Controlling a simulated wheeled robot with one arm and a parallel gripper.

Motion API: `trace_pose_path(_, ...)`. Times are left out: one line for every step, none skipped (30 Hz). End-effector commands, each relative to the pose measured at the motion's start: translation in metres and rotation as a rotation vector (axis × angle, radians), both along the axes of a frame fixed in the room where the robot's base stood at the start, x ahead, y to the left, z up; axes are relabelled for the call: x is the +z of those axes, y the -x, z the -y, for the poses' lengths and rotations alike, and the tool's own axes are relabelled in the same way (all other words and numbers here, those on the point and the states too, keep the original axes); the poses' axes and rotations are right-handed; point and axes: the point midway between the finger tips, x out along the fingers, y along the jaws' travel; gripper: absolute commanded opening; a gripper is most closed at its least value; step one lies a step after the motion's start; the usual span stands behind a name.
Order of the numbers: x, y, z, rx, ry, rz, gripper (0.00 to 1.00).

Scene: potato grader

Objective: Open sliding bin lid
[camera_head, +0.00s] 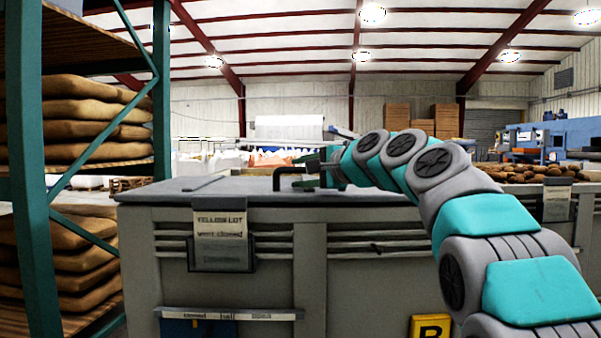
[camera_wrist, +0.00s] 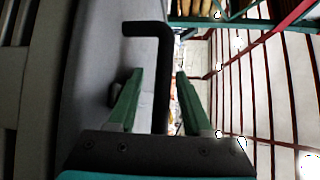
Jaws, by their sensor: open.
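The grey bin lid (camera_head: 225,187) lies flat across the top of the large grey bin (camera_head: 312,270) and covers its visible top. A black bent bar handle (camera_head: 281,177) stands on the lid; in the wrist view the handle (camera_wrist: 159,45) runs between my two green fingers. My gripper (camera_head: 308,162) is at the handle, its fingers (camera_wrist: 159,74) apart on either side of the bar. I cannot tell whether either finger touches it. The bin's front carries a tag (camera_head: 220,223) reading "YELLOW LOT" and "vent closed".
A green-framed rack (camera_head: 25,180) with stacked brown sacks (camera_head: 85,250) stands close on the left. A second bin with potatoes (camera_head: 530,174) is at the right, partly behind my arm. A yellow "B" plate (camera_head: 430,327) is low on the bin front. The lid left of the handle is mostly clear.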

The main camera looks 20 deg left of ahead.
Motion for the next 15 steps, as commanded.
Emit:
trace_pose_path(-0.0001, -0.0008, -0.0014, 0.0, 0.0, 0.0, 0.5)
trace_pose_path(0.0, -0.001, -0.002, 0.0, 0.001, 0.001, 0.5)
trace_pose_path(0.0001, -0.0011, -0.0025, 0.0, 0.0, 0.001, 0.5)
trace_pose_path(0.0001, -0.0011, -0.0028, 0.0, 0.0, 0.001, 0.5)
trace_pose_path(0.0001, -0.0011, -0.0029, 0.0, 0.0, 0.001, 0.5)
trace_pose_path(0.0, -0.0011, -0.0029, 0.0, 0.0, 0.001, 0.5)
trace_pose_path(0.0001, -0.001, -0.0028, 0.0, 0.0, 0.001, 0.5)
trace_pose_path(0.0001, -0.001, -0.0027, 0.0, 0.0, 0.001, 0.5)
trace_pose_path(0.0002, -0.0009, -0.0028, 0.0, 0.0, 0.001, 0.5)
trace_pose_path(0.0001, -0.001, -0.0027, 0.0, 0.0, 0.001, 0.5)
trace_pose_path(0.0001, -0.0009, -0.0026, 0.0, 0.0, 0.001, 0.47)
trace_pose_path(0.0001, -0.0009, -0.0028, 0.001, -0.001, 0.001, 0.43)
trace_pose_path(0.0001, -0.0009, -0.0026, 0.0, 0.0, 0.001, 0.4)
trace_pose_path(0.0001, -0.0009, -0.0026, 0.0, 0.0, 0.001, 0.36)
trace_pose_path(0.0001, -0.0009, -0.0026, 0.0, 0.0, 0.001, 0.32)
